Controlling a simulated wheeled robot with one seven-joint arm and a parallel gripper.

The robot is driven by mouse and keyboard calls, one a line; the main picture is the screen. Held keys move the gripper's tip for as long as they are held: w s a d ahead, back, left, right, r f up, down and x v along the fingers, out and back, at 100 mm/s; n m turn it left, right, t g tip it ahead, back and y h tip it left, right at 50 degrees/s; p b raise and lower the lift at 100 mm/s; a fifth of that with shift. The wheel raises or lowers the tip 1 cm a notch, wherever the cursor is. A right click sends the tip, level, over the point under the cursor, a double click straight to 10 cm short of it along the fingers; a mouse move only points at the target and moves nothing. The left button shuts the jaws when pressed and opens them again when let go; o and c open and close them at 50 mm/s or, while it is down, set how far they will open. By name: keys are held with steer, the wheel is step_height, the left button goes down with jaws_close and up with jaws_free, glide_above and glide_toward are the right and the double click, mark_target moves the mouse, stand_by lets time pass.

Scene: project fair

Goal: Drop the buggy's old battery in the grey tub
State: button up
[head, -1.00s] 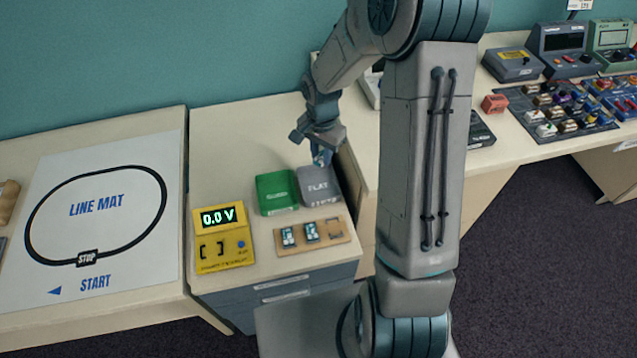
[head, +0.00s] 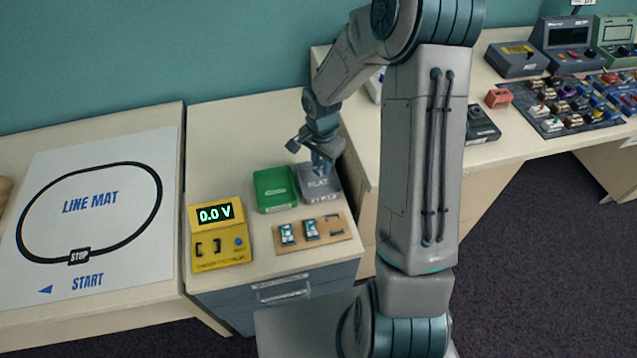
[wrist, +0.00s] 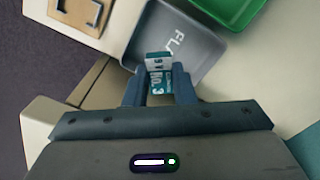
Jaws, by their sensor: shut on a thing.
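My gripper (wrist: 160,88) is shut on a small teal and white battery (wrist: 158,66), whose label partly reads "NO. 3". In the wrist view the battery is held over the near edge of the grey tub (wrist: 190,42), which is lettered "FLAT". In the head view the grey tub (head: 330,192) stands at the right of the small bench, and my gripper (head: 322,165) is over it. The height of the battery above the tub floor is hard to tell. The part of the tub behind my gripper is hidden.
A green tub (head: 274,189) stands left of the grey one. A wooden rack (head: 330,239) holds two batteries and has one empty slot. A yellow tester (head: 221,236) reads 0.0 V. A line mat (head: 95,215) lies on the left table.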

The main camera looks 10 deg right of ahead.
steer(key=o, duration=1.1)
steer(key=shift+c, duration=0.2)
steer(key=shift+r, duration=0.15)
step_height(320, 180, up, 14)
steer(key=shift+f+b, duration=0.2)
steer(key=shift+b, duration=0.15)
